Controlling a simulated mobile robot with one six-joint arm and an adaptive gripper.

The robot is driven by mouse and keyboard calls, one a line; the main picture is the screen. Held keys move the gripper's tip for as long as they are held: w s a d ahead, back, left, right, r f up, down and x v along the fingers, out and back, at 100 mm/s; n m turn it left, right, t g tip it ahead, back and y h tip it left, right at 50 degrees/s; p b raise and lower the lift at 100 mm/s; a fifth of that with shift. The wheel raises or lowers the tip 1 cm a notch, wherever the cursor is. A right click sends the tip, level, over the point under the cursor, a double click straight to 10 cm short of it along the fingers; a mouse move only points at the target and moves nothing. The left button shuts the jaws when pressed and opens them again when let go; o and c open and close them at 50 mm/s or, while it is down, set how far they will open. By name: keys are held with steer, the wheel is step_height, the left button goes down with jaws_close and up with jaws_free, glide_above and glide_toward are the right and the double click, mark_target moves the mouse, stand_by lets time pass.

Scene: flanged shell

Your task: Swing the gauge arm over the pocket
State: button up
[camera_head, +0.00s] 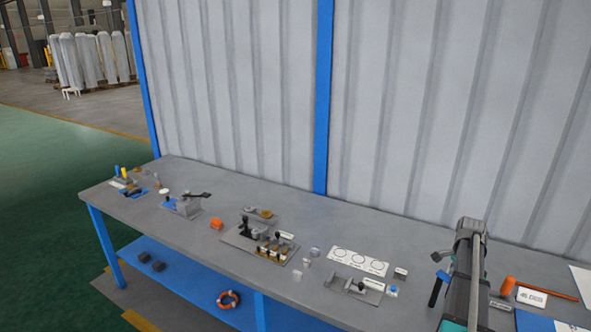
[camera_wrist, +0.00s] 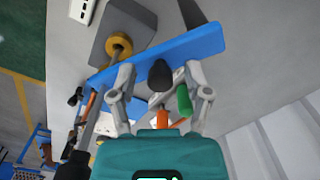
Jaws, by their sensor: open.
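In the wrist view a long blue bar, which looks like the gauge arm (camera_wrist: 190,45), lies slantwise across the picture. A dark rounded knob (camera_wrist: 160,75) stands at its near side. The bar passes by a grey block (camera_wrist: 128,22) with a brass-coloured round post (camera_wrist: 119,44). My gripper (camera_wrist: 160,74) is open, with one finger on each side of the knob; I cannot tell whether they touch it. In the head view, my arm hides much of this spot, and a blue piece (camera_head: 436,290) shows beside it. I cannot make out the pocket.
Green (camera_wrist: 184,100) and orange (camera_wrist: 163,118) handles show beyond the fingers. An orange-handled tool (camera_head: 508,285) lies right of my arm.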

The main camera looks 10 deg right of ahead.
steer(key=w+a+n, duration=0.3)
steer(key=a+n, duration=0.1)
steer(key=a, duration=1)
steer(key=s+a+n, duration=0.2)
steer(key=a+n, duration=0.3)
steer(key=a, duration=0.6)
steer(key=s+a+n, duration=0.3)
steer(key=a+n, duration=0.2)
steer(key=a, duration=0.7)
steer(key=s+a+n, duration=0.2)
steer(key=a+n, duration=0.3)
steer(key=a, duration=0.7)
steer(key=shift+s+a+f+b, duration=0.25)
steer(key=shift+s+f+b, duration=0.05)
steer(key=shift+s, duration=0.05)
steer(key=shift+c, duration=0.4)
steer(key=shift+d, duration=0.2)
